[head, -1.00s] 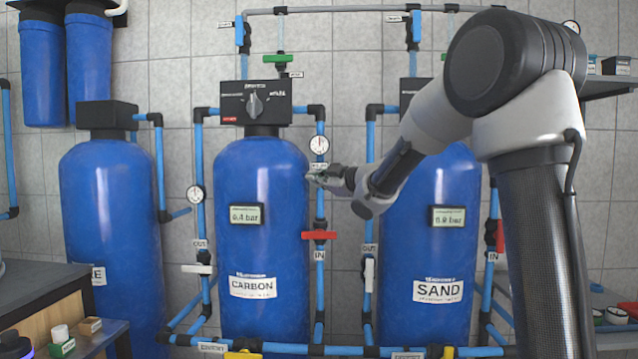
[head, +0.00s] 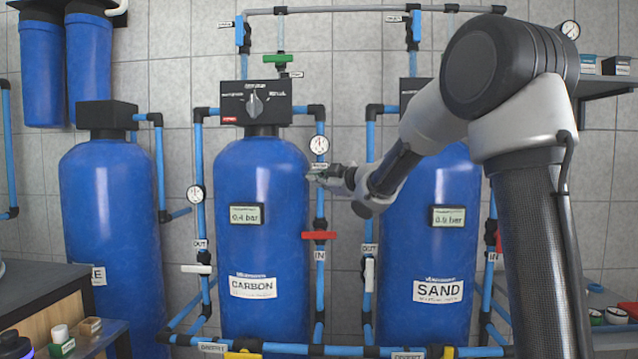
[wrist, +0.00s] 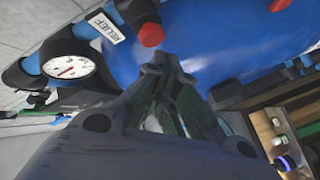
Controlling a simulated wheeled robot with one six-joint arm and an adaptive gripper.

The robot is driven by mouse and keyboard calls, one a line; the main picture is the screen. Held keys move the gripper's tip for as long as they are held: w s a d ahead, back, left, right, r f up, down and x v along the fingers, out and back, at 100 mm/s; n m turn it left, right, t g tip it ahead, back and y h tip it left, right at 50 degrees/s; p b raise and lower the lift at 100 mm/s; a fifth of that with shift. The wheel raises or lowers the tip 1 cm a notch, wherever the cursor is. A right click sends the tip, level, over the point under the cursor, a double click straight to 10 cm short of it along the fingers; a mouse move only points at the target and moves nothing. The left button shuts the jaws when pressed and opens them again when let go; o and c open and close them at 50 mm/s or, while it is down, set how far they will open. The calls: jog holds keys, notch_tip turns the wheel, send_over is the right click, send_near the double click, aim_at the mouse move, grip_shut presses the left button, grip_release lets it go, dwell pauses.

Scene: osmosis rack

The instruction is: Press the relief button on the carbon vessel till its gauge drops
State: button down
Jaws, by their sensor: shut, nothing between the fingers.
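The blue carbon vessel (head: 262,255) stands left of the sand vessel in the head view, its display (head: 246,214) reading about 0.4 bar. A round white gauge (head: 319,145) sits on the pipe at its upper right; a gauge (wrist: 67,66) also shows in the wrist view, its reading too small to tell. Beside it is a RELIEF label (wrist: 105,26) and a red button (wrist: 150,34). My gripper (head: 318,176) is shut and empty by the vessel's right shoulder. In the wrist view its fingertips (wrist: 162,68) are just below the button; I cannot tell if they touch.
The sand vessel (head: 440,265) stands behind my forearm, its display reading about 0.9 bar. A red valve handle (head: 319,235) is on the pipe below my gripper. A green valve handle (head: 282,58) is above. A dark bench (head: 40,285) is at the lower left.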

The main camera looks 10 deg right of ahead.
jog(key=shift+w, duration=0.1)
dwell(0.6)
jog(key=shift+w+d, duration=0.1)
jog(key=shift+w, duration=0.2)
jog(key=shift+w+d, duration=0.2)
jog(key=shift+w, duration=0.3)
dwell(0.6)
jog(key=shift+s, duration=0.15)
dwell(0.9)
jog(key=shift+s+a, duration=0.3)
jog(key=shift+s, duration=0.45)
jog(key=s, duration=0.1)
jog(key=s+a, duration=0.1)
jog(key=s, duration=0.2)
jog(key=shift+s+a, duration=0.3)
jog(key=shift+s, duration=0.1)
